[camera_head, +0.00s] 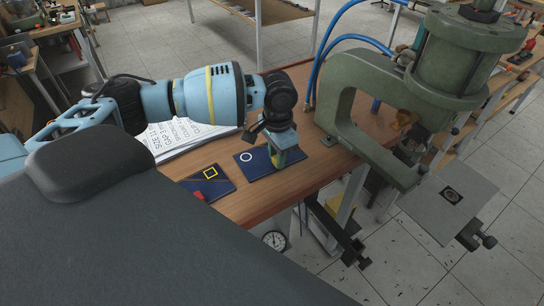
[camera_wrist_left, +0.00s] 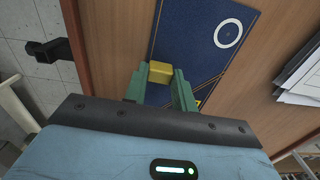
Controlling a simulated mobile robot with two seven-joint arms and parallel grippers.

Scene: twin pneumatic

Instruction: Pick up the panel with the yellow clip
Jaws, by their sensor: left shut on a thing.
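A yellow clip (camera_wrist_left: 160,72) sits on this panel. My left gripper (camera_head: 282,158) points down over the panel's right end, with its green fingers (camera_wrist_left: 160,80) shut on the yellow clip. In the head view the gripper hides most of the clip. I cannot tell whether the panel is clear of the table. My right gripper is not in view.
A second blue panel with a yellow square (camera_head: 222,184) lies to the left, with a red clip (camera_head: 198,195) at its edge. Printed sheets (camera_head: 178,139) lie behind. A green pneumatic press (camera_head: 355,95) stands close on the right, with blue hoses (camera_head: 340,42).

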